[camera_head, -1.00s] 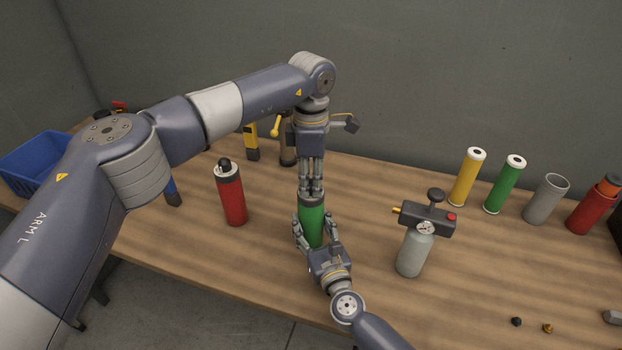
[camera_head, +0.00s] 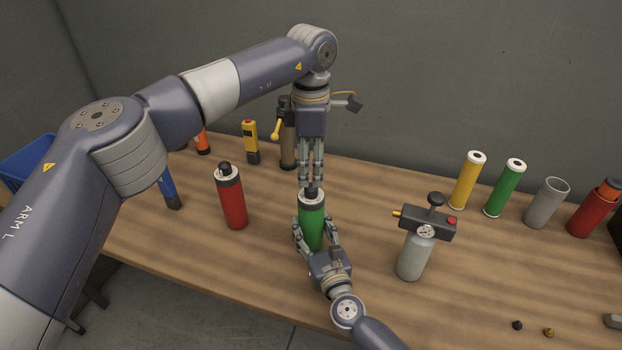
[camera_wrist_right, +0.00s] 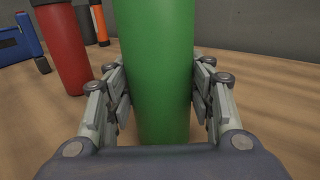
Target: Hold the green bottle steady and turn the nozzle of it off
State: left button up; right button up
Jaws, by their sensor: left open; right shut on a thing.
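The green bottle (camera_head: 311,226) stands upright on the wooden table, with a grey collar and a dark nozzle (camera_head: 311,194) on top. My right gripper (camera_head: 318,240) is shut around the bottle's lower body from the front. In the right wrist view the green bottle (camera_wrist_right: 157,70) sits between its fingers (camera_wrist_right: 160,98), and its top is out of the frame. My left gripper (camera_head: 311,182) points straight down over the bottle, open, with its fingertips at or just above the nozzle. Whether they touch it I cannot tell.
A red bottle (camera_head: 232,200) stands to the left, and a grey bottle with a gauge (camera_head: 414,252) to the right. Yellow (camera_head: 467,182) and green (camera_head: 505,188) tubes stand at the back right. A blue bin (camera_head: 25,160) is at the far left. Table between the bottles is clear.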

aim_at(311, 186)
pick_arm(q)
notch_tip(311, 186, up, 7)
dwell(0.3)
pick_arm(e)
jog(key=o, duration=1.4)
jog(key=shift+c, duration=0.2)
jog(key=shift+s, duration=0.1)
